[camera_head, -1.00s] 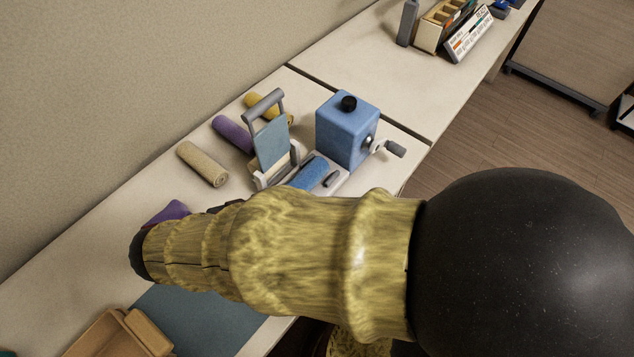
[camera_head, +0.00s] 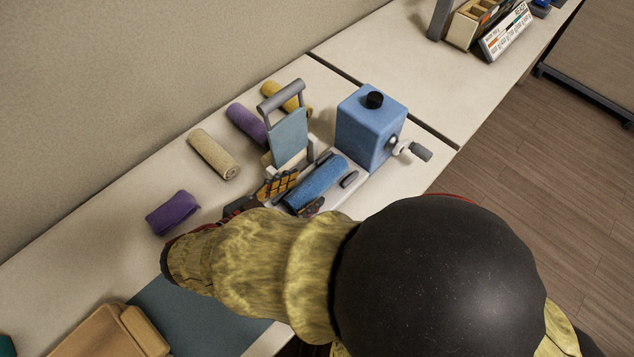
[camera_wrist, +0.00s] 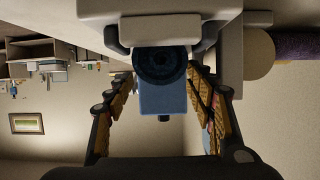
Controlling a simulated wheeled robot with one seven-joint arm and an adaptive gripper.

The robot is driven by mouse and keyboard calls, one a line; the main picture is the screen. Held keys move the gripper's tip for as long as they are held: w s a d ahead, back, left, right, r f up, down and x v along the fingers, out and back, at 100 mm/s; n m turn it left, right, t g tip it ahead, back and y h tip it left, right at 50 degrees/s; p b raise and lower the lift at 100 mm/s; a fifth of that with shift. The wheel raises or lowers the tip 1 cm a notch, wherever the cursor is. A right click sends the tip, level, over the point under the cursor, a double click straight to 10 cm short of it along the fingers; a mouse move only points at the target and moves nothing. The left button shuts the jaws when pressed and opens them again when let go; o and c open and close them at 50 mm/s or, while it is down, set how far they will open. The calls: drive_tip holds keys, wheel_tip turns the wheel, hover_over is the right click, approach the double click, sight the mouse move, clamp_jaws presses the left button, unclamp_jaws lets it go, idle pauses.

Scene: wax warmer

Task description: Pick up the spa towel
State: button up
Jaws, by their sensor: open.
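Several rolled towels lie on the counter, and I cannot tell which one is meant by the spa towel. A blue rolled towel (camera_head: 318,182) lies on a pale base in front of the blue box. My gripper (camera_head: 291,198) is open at its near end, with one finger on each side. In the wrist view the roll's dark blue round end (camera_wrist: 160,64) shows between the open fingers (camera_wrist: 161,80). Beige (camera_head: 214,154), purple (camera_head: 246,122) and yellow (camera_head: 285,98) rolls lie to the left and behind. My arm hides part of the counter.
A blue box with a crank (camera_head: 370,127) stands right of the blue roll. A frame with a grey handle and blue panel (camera_head: 289,137) stands close behind it. A purple folded cloth (camera_head: 173,213) lies left. A tan container (camera_head: 108,335) sits at front left.

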sight(317, 181)
drive_tip(key=shift+b+x, duration=0.95)
drive_tip(key=shift+x, duration=1.95)
drive_tip(key=shift+w+a, duration=0.1)
drive_tip(key=shift+c, duration=1)
drive_tip(key=c, duration=0.9)
drive_tip(key=shift+r, duration=0.1)
